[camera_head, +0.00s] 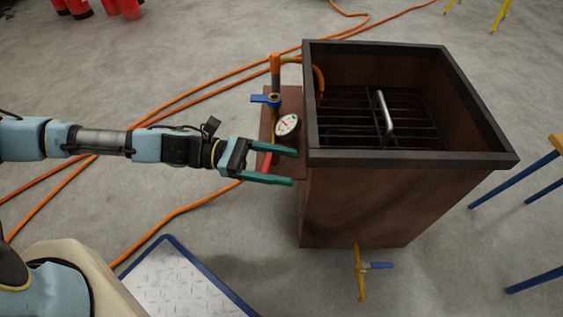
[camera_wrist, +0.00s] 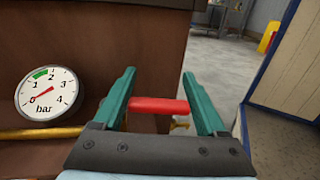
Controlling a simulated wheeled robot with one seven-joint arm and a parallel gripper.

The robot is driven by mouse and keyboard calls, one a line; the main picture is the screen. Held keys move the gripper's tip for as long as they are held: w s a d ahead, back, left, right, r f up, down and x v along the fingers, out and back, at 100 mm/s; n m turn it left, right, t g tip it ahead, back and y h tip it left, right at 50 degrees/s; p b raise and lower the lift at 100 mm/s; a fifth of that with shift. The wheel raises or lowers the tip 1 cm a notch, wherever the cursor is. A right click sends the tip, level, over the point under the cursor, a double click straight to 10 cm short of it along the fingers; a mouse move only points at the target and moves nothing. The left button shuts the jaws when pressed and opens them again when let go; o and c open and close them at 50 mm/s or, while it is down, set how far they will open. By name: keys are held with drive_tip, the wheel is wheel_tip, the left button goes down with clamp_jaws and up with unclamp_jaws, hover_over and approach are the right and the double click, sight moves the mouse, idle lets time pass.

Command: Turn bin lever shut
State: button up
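The brown bin (camera_head: 350,205) with a dark rim stands right of centre in the head view. A red lever (camera_head: 267,162) is on its left side, below a round gauge (camera_head: 288,125). My gripper (camera_head: 296,167) is open at that side, its teal fingers reaching to either side of the red lever. In the wrist view the red lever (camera_wrist: 158,105) lies crosswise between the two fingers; whether either touches it I cannot tell. A blue lever (camera_head: 266,99) sits on the pipe above, and another blue-handled lever (camera_head: 376,265) is on a yellow pipe low at the bin's front.
A dark grate with a metal handle (camera_head: 384,113) lies inside the bin. Orange hoses (camera_head: 180,98) cross the floor. A blue-edged plate (camera_head: 180,285) is at the front, blue-legged furniture (camera_head: 515,180) at the right. Red cylinders (camera_head: 125,8) stand far back left.

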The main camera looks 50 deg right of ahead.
clamp_jaws()
idle(0.4)
idle(0.4)
drive_tip(key=m+y, duration=0.1)
drive_tip(key=y, duration=0.1)
drive_tip(key=w+a+m+g+y+p, duration=0.1)
drive_tip(key=m+y, duration=0.1)
drive_tip(key=y, duration=0.1)
drive_tip(key=m+y, duration=0.2)
drive_tip(key=y, duration=0.1)
drive_tip(key=shift+w+a+g+p, duration=0.35)
drive_tip(key=shift+w+g, duration=0.05)
drive_tip(key=shift+w+a+m+t+y+b, duration=0.15)
drive_tip(key=shift+w+m+t+y, duration=0.15)
drive_tip(key=shift+m+y, duration=0.75)
drive_tip(key=shift+w+a+m+t+y+b, duration=0.2)
drive_tip(key=shift+w+m+y, duration=0.35)
drive_tip(key=shift+y, duration=0.8)
drive_tip(key=shift+w+a+m+t+y, duration=0.1)
drive_tip(key=shift+w+m+t+y, duration=0.2)
drive_tip(key=shift+m+y, duration=0.75)
drive_tip(key=shift+y, duration=0.25)
drive_tip(key=shift+o, duration=2.3)
unclamp_jaws()
